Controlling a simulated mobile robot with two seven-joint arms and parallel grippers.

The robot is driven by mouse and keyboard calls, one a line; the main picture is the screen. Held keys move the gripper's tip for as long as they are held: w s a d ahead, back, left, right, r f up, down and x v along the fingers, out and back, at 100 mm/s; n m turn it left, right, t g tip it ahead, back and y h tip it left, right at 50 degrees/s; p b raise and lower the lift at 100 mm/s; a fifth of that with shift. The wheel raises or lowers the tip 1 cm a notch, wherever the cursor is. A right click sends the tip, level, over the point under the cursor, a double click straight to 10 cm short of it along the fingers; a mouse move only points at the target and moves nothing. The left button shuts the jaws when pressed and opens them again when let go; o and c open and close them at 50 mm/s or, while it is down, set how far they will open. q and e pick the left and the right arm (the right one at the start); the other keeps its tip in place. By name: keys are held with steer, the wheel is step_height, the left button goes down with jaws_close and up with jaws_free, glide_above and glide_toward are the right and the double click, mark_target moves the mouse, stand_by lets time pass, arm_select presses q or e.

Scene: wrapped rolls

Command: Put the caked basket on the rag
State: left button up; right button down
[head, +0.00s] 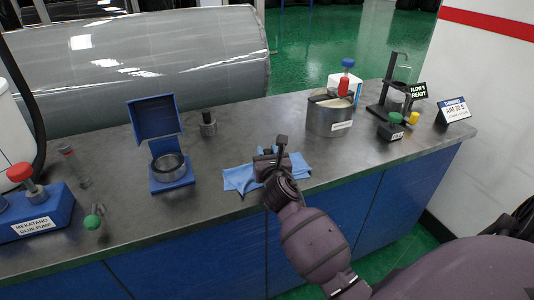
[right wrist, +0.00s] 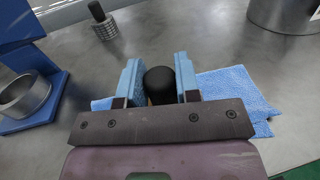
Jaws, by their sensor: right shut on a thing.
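The blue rag (head: 240,178) lies crumpled on the grey bench near its front edge; it also shows in the right wrist view (right wrist: 236,90). My right gripper (head: 268,155) is over the rag. Its blue fingers are shut on a dark, round-topped handle (right wrist: 160,80). I take this to be the handle of the caked basket; its body is hidden below the fingers and gripper. I cannot tell whether it touches the rag. A similar ribbed metal basket with a black handle (head: 208,124) stands apart, behind and left of the rag. My left gripper is not in view.
An open blue box with a metal ring (head: 170,165) stands left of the rag. A metal pot (head: 328,118) stands behind right. A glue pump (head: 35,215) is at far left, a black stand (head: 390,108) at right. Bench between box and rag is clear.

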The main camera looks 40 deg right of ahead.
steer(key=shift+f, duration=0.3)
steer(key=shift+s+f, duration=0.1)
steer(key=shift+f, duration=0.45)
steer(key=c, duration=0.8)
jaws_free()
steer(key=shift+f, duration=0.1)
steer(key=shift+r, duration=0.25)
